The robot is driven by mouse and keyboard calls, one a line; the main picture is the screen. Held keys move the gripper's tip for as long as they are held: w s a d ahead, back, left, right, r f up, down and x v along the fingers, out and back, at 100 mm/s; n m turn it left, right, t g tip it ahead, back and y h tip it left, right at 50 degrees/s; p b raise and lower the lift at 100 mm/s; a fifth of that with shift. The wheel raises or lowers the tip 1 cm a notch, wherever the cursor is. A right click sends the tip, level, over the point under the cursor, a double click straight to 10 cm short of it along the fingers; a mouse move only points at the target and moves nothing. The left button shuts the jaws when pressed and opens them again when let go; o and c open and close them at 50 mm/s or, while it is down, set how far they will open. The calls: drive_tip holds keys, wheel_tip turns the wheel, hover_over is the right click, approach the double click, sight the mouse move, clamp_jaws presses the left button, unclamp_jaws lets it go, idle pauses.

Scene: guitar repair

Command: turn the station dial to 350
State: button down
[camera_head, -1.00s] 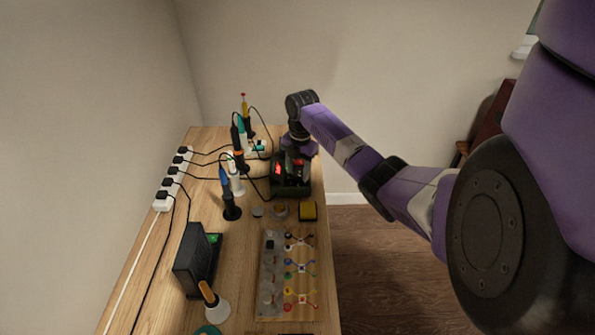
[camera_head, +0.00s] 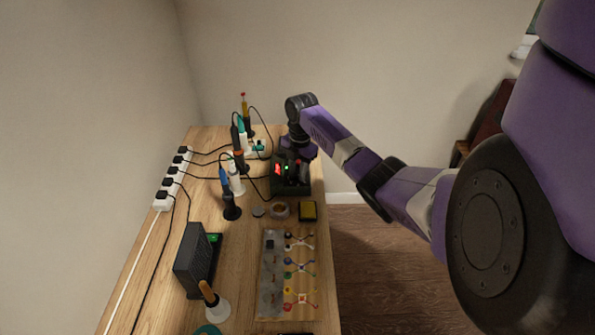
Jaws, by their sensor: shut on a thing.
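The soldering station (camera_head: 287,187) is a dark box near the far right edge of the wooden bench, with a small red display on its front. Its dial is hidden or too small to make out. My gripper (camera_head: 295,168) reaches down from above and is at the station's front, just right of the display. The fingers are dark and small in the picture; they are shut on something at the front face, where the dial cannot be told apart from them.
Several soldering irons in stands (camera_head: 231,205) line the bench's left-middle. A white power strip (camera_head: 172,180) lies at the left edge. A yellow sponge (camera_head: 308,211) and a round tin (camera_head: 280,211) sit before the station. A component board (camera_head: 271,285) and black fume extractor (camera_head: 194,260) are nearer.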

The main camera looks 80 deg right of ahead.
drive_tip(key=m+p, duration=0.2)
drive_tip(key=m, duration=0.1)
drive_tip(key=shift+r, duration=0.15)
drive_tip(key=m+p, duration=0.2)
drive_tip(key=m, duration=0.2)
drive_tip(key=m+p, duration=0.1)
drive_tip(key=m, duration=0.2)
drive_tip(key=shift+w+m, duration=0.1)
drive_tip(key=shift+m, duration=0.2)
drive_tip(key=m+p, duration=0.1)
drive_tip(key=m, duration=0.2)
drive_tip(key=shift+m+g+h, duration=0.3)
drive_tip(key=m, duration=0.3)
drive_tip(key=shift+m, duration=0.3)
drive_tip(key=m, duration=0.3)
drive_tip(key=shift+m+g, duration=0.3)
drive_tip(key=m, duration=0.4)
drive_tip(key=shift+w+m, duration=0.1)
drive_tip(key=shift+m, duration=0.2)
drive_tip(key=shift+d+m+b, duration=0.1)
drive_tip(key=shift+m+b, duration=0.45)
drive_tip(key=shift+m, duration=1.05)
